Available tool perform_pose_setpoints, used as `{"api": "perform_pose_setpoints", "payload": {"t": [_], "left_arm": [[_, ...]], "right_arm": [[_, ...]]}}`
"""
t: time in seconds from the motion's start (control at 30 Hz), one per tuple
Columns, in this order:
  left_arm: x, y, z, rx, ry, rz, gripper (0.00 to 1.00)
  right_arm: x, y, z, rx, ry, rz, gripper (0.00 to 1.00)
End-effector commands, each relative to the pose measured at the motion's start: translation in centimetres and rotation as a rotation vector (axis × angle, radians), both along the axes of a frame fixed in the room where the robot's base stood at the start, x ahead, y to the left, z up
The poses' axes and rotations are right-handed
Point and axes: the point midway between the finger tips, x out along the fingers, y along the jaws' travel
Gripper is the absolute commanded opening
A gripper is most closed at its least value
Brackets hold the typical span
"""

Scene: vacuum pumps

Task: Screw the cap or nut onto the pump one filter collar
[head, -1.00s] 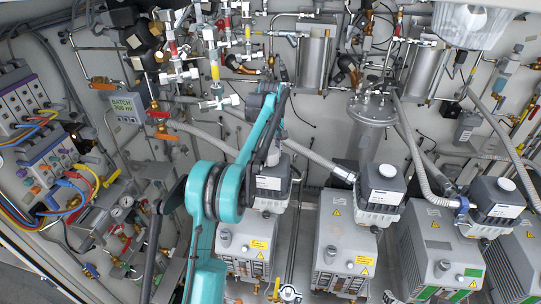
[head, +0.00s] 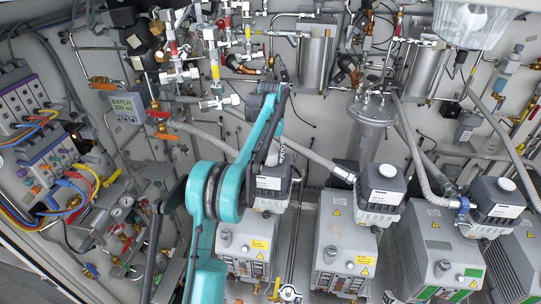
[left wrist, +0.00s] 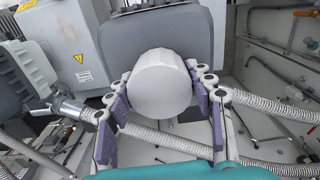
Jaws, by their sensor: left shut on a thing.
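My left gripper (left wrist: 160,98) is shut on a smooth white round cap (left wrist: 162,78), with purple finger pads on both sides of it. The cap is in front of a dark grey filter housing (left wrist: 172,24) in the left wrist view. In the head view this filter (head: 270,184) is on the leftmost pump (head: 246,247), and my teal left arm reaches over it. There the arm hides most of the cap and fingers. I cannot tell whether the cap touches the collar, which is hidden. My right gripper is not in view.
Neighbouring pumps (head: 344,255) stand to the right, with white caps on their filters (head: 380,190). A corrugated hose (head: 318,158) runs just right of my gripper. Valves and pipes (head: 215,62) crowd the wall behind, and a cabled panel (head: 50,160) is at left.

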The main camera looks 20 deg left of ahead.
Motion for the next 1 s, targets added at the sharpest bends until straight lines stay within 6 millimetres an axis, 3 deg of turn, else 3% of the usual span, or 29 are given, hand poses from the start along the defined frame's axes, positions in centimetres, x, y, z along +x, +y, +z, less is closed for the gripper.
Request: {"api": "perform_pose_setpoints", "payload": {"t": [1.0], "left_arm": [[0.05, -0.05, -0.01, 0.0, -0.001, -0.915, 0.18]], "right_arm": [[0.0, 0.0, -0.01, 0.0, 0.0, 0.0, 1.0]]}}
